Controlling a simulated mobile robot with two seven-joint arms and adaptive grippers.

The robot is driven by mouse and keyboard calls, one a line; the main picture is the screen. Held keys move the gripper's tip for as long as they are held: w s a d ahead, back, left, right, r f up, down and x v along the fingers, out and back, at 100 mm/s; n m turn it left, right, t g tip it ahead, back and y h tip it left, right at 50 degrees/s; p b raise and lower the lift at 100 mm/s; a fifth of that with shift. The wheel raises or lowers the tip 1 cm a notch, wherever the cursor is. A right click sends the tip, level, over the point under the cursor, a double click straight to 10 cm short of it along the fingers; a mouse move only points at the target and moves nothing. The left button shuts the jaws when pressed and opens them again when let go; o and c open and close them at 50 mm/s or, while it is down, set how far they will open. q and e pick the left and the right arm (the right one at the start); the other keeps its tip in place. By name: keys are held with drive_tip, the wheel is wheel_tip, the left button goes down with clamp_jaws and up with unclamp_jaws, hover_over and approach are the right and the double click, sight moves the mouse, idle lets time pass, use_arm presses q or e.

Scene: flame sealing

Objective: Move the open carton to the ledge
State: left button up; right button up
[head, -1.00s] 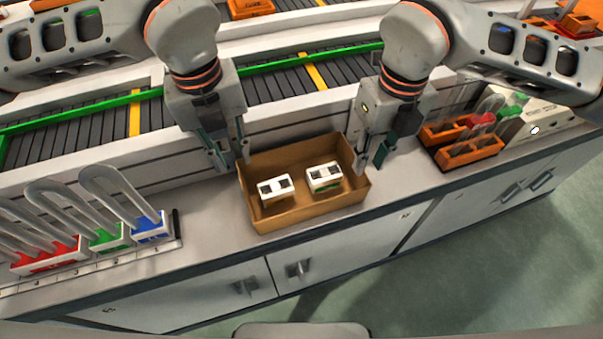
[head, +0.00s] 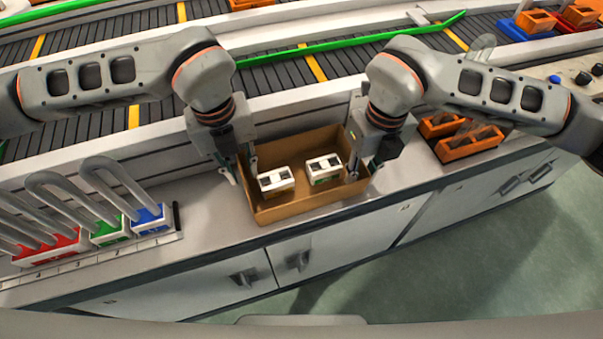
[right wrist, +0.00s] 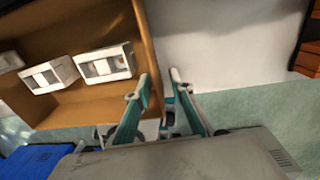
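The open carton (head: 290,213) is a brown, topless box on the grey counter, with two white blocks (head: 276,180) (head: 323,169) inside. My left gripper (head: 243,172) is open at its left wall, one finger outside and one inside. My right gripper (head: 363,170) is open at its right wall, with its fingers on either side of it. In the right wrist view the carton (right wrist: 95,20) fills the left, and the right gripper's teal fingers (right wrist: 162,100) stand apart at the wall's edge. A pale raised ledge (head: 290,108) runs behind the carton, beside the conveyor.
A rack of looped shackles on red, green and blue bases (head: 108,232) stands left on the counter (head: 200,205). Orange trays (head: 470,145) stand to the right. The conveyor (head: 290,75) with a green rail runs behind. Cabinet doors (head: 340,245) are below the counter front.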

use_arm(q)
clamp_jaws()
use_arm(e)
clamp_jaws()
drive_tip(key=shift+r, duration=0.1)
